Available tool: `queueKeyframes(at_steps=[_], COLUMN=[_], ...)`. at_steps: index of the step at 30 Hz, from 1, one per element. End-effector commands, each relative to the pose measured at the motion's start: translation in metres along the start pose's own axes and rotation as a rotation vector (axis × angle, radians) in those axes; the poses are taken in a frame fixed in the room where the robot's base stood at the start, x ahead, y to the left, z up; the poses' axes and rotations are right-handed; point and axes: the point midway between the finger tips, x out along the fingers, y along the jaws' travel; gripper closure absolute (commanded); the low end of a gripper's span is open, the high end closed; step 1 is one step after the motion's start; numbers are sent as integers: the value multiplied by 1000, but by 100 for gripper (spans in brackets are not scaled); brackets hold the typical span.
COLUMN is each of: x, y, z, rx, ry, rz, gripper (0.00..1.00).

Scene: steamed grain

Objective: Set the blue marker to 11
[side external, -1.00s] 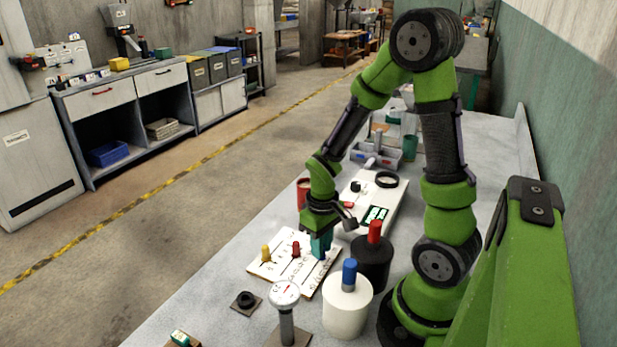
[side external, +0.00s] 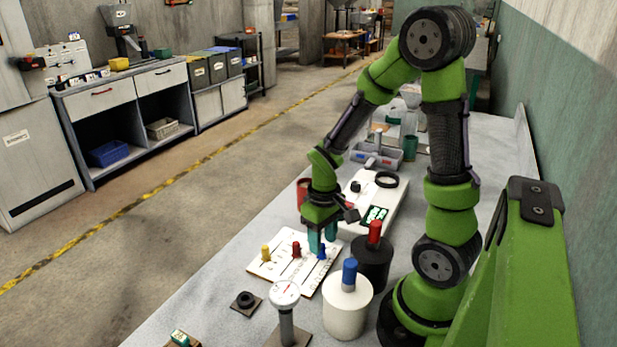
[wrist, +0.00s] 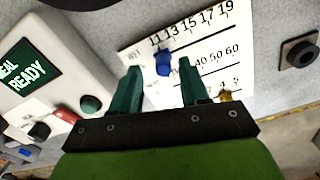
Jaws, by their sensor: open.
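The blue marker (side external: 321,252) stands on the white scale board (side external: 262,268), on the row nearest my base. In the wrist view the blue marker (wrist: 163,62) is near the 11 and 13 end of the row printed 11 to 19. I cannot tell its exact reading. My gripper (side external: 323,243) is open, with teal fingers just above and around the marker. In the wrist view a gap shows between the marker and each finger. The red marker (side external: 296,249) and yellow marker (side external: 265,252) stand on the other rows.
A white cylinder with a blue top (side external: 346,308) and a black one with a red top (side external: 372,262) stand close on the right. A dial gauge (side external: 285,294) stands in front. A white device with a READY screen (wrist: 28,72) lies beyond the board.

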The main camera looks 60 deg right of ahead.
Motion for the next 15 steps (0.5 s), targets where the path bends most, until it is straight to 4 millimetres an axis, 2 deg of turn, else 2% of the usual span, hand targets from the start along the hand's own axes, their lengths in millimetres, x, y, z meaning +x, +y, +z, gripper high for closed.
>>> queueKeyframes(at_steps=[15], x=[-120], y=[1], z=[-1], rx=[0], ry=[10], rz=[2], gripper=[55])
